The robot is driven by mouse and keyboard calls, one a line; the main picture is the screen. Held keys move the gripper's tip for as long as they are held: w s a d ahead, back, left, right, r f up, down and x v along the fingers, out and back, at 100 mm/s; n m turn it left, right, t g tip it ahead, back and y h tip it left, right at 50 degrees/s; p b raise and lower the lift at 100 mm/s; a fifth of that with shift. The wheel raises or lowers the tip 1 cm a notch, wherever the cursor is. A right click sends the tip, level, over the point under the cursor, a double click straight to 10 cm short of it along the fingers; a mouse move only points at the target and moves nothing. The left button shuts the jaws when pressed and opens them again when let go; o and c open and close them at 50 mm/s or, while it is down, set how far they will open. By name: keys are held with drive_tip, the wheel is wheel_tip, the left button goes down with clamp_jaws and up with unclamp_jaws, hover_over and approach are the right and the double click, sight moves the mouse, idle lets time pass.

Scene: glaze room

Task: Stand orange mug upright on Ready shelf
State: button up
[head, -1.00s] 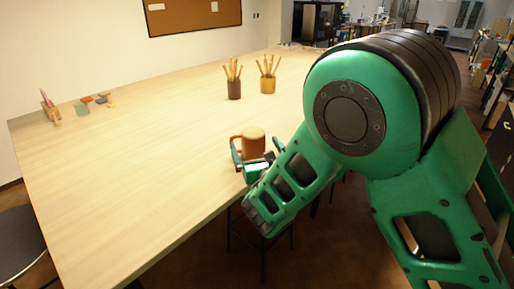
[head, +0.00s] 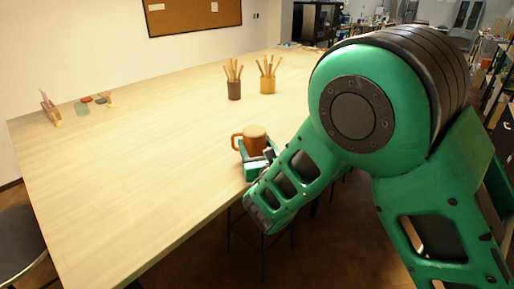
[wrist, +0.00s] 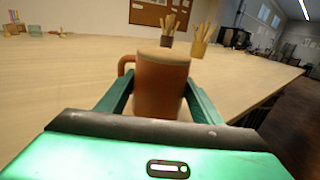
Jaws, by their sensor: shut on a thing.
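The orange mug (head: 254,139) is at the table's right edge in the head view, with its handle to the left. It also shows in the wrist view (wrist: 160,85), upright, with a pale flat top. My gripper (head: 257,158) is shut on the mug, with one green finger on each side of its body in the wrist view (wrist: 158,100). I cannot tell whether the mug's base touches the table. No shelf marked Ready can be made out.
The long wooden table (head: 150,170) is mostly clear. A dark cup (head: 234,90) and a yellow cup (head: 267,85), both with wooden sticks, stand farther back. Small coloured pieces (head: 100,100) lie at the far left. A stool (head: 20,240) stands at lower left. Crowded shelving (head: 490,75) is at the right.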

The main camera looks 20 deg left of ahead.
drive_tip(key=shift+r, duration=1)
drive_tip(key=v, duration=1.4)
drive_tip(key=shift+f, duration=0.1)
